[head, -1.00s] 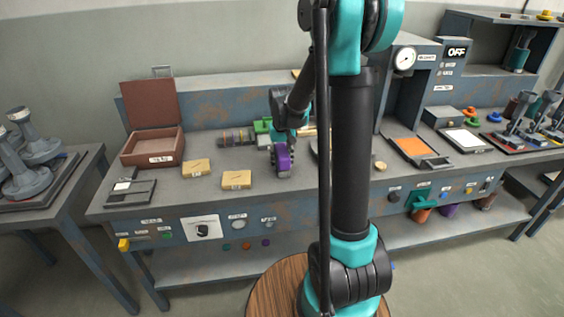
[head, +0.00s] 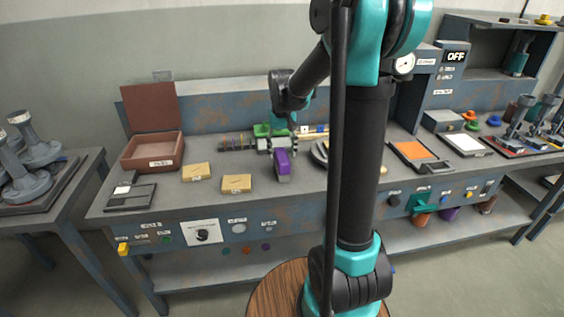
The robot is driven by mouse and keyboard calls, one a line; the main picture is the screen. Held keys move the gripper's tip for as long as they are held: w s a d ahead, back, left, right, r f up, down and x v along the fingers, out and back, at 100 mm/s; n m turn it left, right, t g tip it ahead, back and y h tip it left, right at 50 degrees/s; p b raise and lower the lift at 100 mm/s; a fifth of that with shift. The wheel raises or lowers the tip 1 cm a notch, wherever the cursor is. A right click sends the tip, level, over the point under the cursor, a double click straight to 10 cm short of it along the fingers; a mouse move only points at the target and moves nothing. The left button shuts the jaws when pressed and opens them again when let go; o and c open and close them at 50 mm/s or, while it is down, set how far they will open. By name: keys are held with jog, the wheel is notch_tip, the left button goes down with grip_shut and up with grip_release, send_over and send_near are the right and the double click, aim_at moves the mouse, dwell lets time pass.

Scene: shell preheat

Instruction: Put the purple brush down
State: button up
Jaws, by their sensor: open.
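The purple brush (head: 283,162) is in the head view, on the grey workbench just left of the middle. It appears to stand on the bench top, its lower end grey. My gripper (head: 291,123) is behind and above the brush, open and apart from it as far as I can tell. My forearm partly covers the gripper, and its fingertips are small and hard to make out.
A green and grey fixture (head: 264,140) stands just left of the brush. Two tan blocks (head: 237,183) and an open brown box (head: 151,149) lie further left. An orange pad (head: 411,150) is to the right. Bench space in front of the brush is clear.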

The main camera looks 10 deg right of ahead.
notch_tip(320, 180, up, 5)
jog(key=shift+r, duration=0.1)
jog(key=s+d+f+t, duration=0.2)
jog(key=s+f, duration=0.4)
jog(key=s, duration=0.5)
jog(key=s+d+f+t, duration=0.2)
jog(key=s+f, duration=0.5)
jog(key=s, duration=0.4)
jog(key=shift+r, duration=0.1)
